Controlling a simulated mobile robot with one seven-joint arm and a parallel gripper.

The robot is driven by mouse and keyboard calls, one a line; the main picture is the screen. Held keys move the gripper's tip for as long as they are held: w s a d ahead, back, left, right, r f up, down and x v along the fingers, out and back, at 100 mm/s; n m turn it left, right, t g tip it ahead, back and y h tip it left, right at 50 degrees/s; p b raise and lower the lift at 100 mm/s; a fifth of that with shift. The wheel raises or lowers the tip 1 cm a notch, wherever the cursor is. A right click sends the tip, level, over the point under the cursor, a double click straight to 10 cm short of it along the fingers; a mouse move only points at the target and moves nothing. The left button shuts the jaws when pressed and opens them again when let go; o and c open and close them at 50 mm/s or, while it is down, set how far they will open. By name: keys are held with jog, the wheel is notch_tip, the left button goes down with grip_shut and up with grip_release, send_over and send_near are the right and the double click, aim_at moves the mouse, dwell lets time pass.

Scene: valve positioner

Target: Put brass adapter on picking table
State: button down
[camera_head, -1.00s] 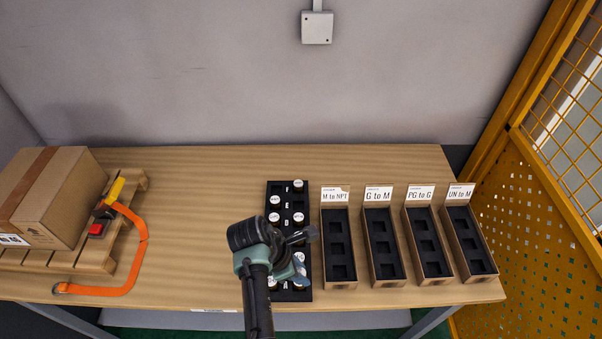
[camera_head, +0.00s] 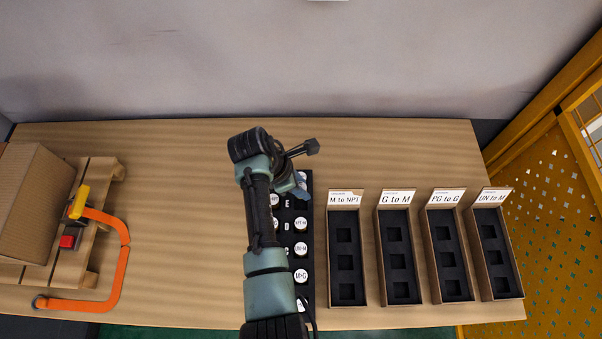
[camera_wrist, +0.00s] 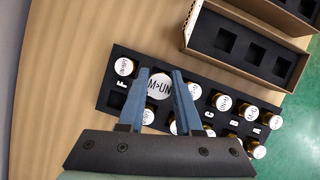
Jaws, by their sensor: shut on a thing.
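My gripper's two blue fingers (camera_wrist: 160,76) are closed around a round white-capped adapter labelled "M>UN" (camera_wrist: 159,87) in the wrist view. Its cap looks larger than the others, so it appears raised above the black tray (camera_wrist: 232,88). Its brass body is hidden under the cap. In the head view my gripper (camera_head: 302,188) is over the far end of the black tray (camera_head: 308,205), and the held adapter cannot be made out. The wooden table (camera_head: 180,215) carries the tray. Several other white-capped adapters, such as "M>G" (camera_head: 301,276), sit in the tray.
Boxes labelled "M to NPT" (camera_head: 345,299), "G to M" (camera_head: 401,300), "PG to G" (camera_head: 452,297) and "UN to M" (camera_head: 503,294) stand to the right, their visible slots empty. A pallet (camera_head: 60,255) with a carton (camera_head: 35,200) is at the left. Bare tabletop lies between pallet and tray.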

jog(key=shift+s+f+b, duration=0.15)
jog(key=shift+f+b, duration=0.45)
jog(key=shift+f, duration=0.05)
notch_tip(320, 180, down, 5)
jog(key=b, duration=0.6)
jog(key=shift+f, duration=0.15)
jog(key=shift+f, duration=0.25)
jog(key=c, duration=0.5)
grip_release()
jog(key=shift+r, duration=0.1)
